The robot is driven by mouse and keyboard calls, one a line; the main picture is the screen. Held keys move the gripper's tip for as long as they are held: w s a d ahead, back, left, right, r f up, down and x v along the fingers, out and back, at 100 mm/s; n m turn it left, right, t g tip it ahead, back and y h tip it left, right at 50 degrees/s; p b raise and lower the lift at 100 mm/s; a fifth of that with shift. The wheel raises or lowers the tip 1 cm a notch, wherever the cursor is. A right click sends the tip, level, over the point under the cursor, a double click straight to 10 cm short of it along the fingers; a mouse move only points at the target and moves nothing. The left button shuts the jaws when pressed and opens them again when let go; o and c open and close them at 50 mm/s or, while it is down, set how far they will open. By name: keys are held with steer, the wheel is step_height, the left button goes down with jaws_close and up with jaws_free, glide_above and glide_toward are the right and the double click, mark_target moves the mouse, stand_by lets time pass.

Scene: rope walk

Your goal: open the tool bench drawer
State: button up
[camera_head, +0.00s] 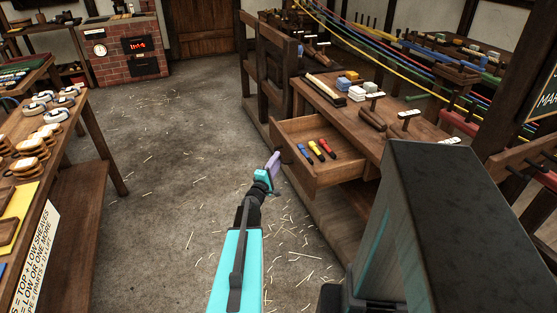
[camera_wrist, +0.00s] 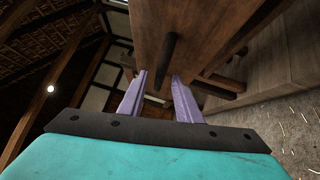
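The tool bench (camera_head: 420,127) stands right of centre in the head view. Its wooden drawer (camera_head: 340,174) is pulled well out, and its inside shows. My gripper (camera_head: 276,157), with purple fingers, is at the outer face of the drawer front. In the wrist view, the drawer front (camera_wrist: 200,30) fills the upper middle with a dark bar handle (camera_wrist: 168,50) on it. The purple fingers (camera_wrist: 158,76) stand apart, with the handle's lower end between their tips. Gaps show beside it; whether a finger touches it is unclear.
Blocks and tools lie on the bench top. A table (camera_head: 88,125) with rope coils stands at the left. A brick oven (camera_head: 125,50) and a wooden door (camera_head: 203,28) are at the back. The straw-strewn floor (camera_head: 175,160) between them is clear.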

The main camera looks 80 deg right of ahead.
steer(key=v, duration=1)
steer(key=shift+a+b, duration=0.3)
steer(key=shift+b, duration=0.05)
